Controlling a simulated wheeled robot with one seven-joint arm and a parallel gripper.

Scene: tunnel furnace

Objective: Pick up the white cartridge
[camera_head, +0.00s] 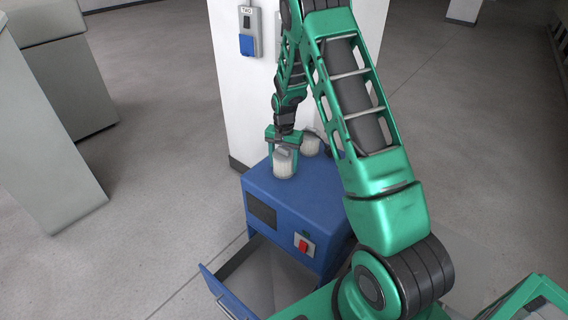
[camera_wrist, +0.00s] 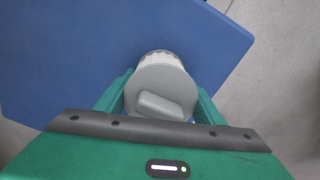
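The white cartridge (camera_head: 284,166) is upright at the far end of the top of a blue box-shaped machine (camera_head: 300,207). My gripper (camera_head: 284,146) is directly above it with the fingers reaching down around its upper part. In the wrist view the cartridge (camera_wrist: 158,62) has a pale ribbed side and a round grey top with a raised grip. The green fingers of my gripper (camera_wrist: 160,100) stand on its left and right sides, very close. I cannot tell whether they press on it. A second whitish, round object (camera_head: 310,144) stands just behind, partly hidden by my arm.
The machine has a red switch (camera_head: 304,245) on its front and an open drawer or flap (camera_head: 228,293) below. A white pillar (camera_head: 236,98) with a wall box labelled TWO (camera_head: 248,32) rises behind. Grey cabinets (camera_head: 45,150) stand at left. Floor between is clear.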

